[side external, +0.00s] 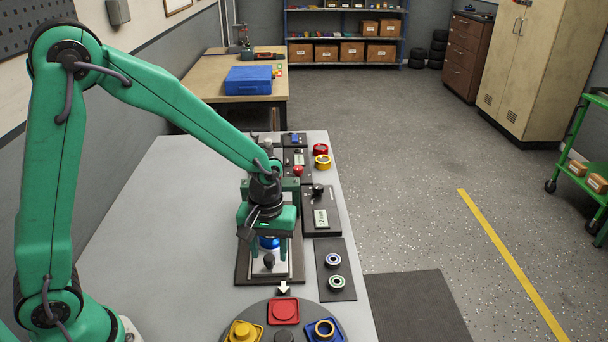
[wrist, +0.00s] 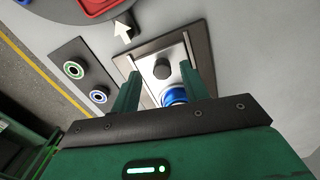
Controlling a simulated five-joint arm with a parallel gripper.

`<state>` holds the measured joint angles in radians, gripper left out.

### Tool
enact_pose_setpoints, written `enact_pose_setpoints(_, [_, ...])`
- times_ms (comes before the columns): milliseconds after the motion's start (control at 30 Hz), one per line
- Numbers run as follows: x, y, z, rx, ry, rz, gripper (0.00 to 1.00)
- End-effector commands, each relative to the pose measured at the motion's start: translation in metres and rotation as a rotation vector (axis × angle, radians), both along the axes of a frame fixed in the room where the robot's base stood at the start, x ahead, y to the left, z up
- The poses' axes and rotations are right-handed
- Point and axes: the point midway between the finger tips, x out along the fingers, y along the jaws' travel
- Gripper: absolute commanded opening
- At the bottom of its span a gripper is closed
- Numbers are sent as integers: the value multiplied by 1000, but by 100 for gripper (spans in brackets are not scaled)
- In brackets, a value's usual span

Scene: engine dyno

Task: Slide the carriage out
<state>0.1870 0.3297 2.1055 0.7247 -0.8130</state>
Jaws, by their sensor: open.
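The carriage (side external: 281,266) is a silver plate on a dark rectangular base (side external: 242,270), on the grey bench. It also shows in the wrist view (wrist: 178,55). A dark upright knob (side external: 269,261) stands at its near end in the side view, and the knob shows in the wrist view (wrist: 162,69). A blue round part (wrist: 175,96) sits on the carriage behind the knob. My gripper (side external: 268,234) is above the carriage, its fingers apart and empty. In the wrist view the fingertips (wrist: 160,72) appear either side of the knob; I cannot tell their height above the plate.
A white arrow (side external: 283,287) points from the base toward a round grey turntable (side external: 326,313) with red, yellow and blue holders. A black box with a display (side external: 321,215) and a plate with two ringed buttons (side external: 336,280) stand close on the right. The bench left of the base is clear.

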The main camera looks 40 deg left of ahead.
Motion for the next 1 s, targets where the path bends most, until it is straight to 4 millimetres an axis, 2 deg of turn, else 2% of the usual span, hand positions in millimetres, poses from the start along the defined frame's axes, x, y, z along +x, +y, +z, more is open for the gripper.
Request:
enact_pose_setpoints(200, [1, -1, 30, -1, -4, -1, 45])
enact_pose_setpoints(400, [1, -1, 51, 0, -3, -2, 45])
enact_pose_setpoints(600, [1, -1, 59, 0, 0, -2, 45])
enact_pose_setpoints(1000, [0, 0, 62, -1, -6, -7, 45])
